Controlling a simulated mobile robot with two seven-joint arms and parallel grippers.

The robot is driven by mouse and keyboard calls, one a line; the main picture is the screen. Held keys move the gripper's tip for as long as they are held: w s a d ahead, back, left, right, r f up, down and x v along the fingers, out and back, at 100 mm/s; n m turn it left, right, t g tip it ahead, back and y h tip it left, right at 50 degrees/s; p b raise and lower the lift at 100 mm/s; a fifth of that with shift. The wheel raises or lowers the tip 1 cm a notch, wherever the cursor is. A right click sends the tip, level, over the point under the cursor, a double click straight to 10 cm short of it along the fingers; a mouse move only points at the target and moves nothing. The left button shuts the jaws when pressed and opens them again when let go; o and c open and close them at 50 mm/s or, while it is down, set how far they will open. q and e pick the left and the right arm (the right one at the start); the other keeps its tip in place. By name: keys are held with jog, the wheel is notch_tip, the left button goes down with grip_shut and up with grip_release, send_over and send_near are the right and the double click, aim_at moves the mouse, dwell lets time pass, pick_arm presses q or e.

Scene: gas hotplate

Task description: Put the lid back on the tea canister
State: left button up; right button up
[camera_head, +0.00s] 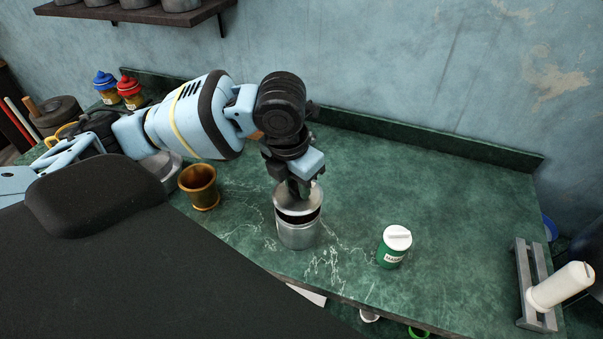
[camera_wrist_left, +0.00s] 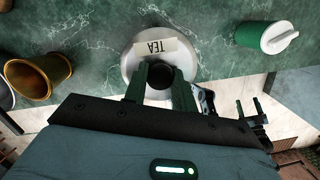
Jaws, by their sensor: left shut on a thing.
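The tea canister (camera_head: 298,236) is a silver cylinder standing upright on the green counter near its front edge. Its lid (camera_head: 297,205) is silver and round, and sits just above the canister's mouth. A dark gap shows between lid and canister at the front, so the lid looks raised or tilted. My left gripper (camera_head: 298,188) points down and is shut on the lid's knob. In the left wrist view the gripper's fingers (camera_wrist_left: 160,90) are on either side of the dark knob, with the pale lid (camera_wrist_left: 132,66) and a TEA label beyond. My right gripper cannot be made out.
A green jar with a white lid (camera_head: 393,247) stands right of the canister. A brass cup (camera_head: 199,187) stands to its left. A grey rack (camera_head: 533,285) and a white cylinder (camera_head: 560,287) are at far right. The counter behind the canister is clear.

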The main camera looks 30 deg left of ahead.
pick_arm(q)
jog(key=shift+f, duration=1.45)
pick_arm(e)
jog(key=shift+s+a+f, duration=0.15)
jog(key=shift+s+f, duration=0.1)
jog(key=shift+f, duration=0.25)
jog(key=shift+w+r, duration=0.35)
jog(key=shift+r, duration=0.15)
pick_arm(q)
jog(key=shift+p, duration=0.3)
pick_arm(e)
jog(key=shift+w+r, duration=0.25)
jog(key=shift+r, duration=0.1)
dwell(0.4)
jog(key=shift+w+r, duration=0.25)
jog(key=shift+r, duration=0.05)
pick_arm(q)
jog(key=shift+f, duration=0.15)
pick_arm(e)
jog(key=shift+d, duration=0.2)
pick_arm(q)
jog(key=shift+p, duration=0.45)
pick_arm(e)
jog(key=shift+w+a+r+t, duration=0.15)
jog(key=shift+w+r+t, duration=0.2)
jog(key=shift+r, duration=0.1)
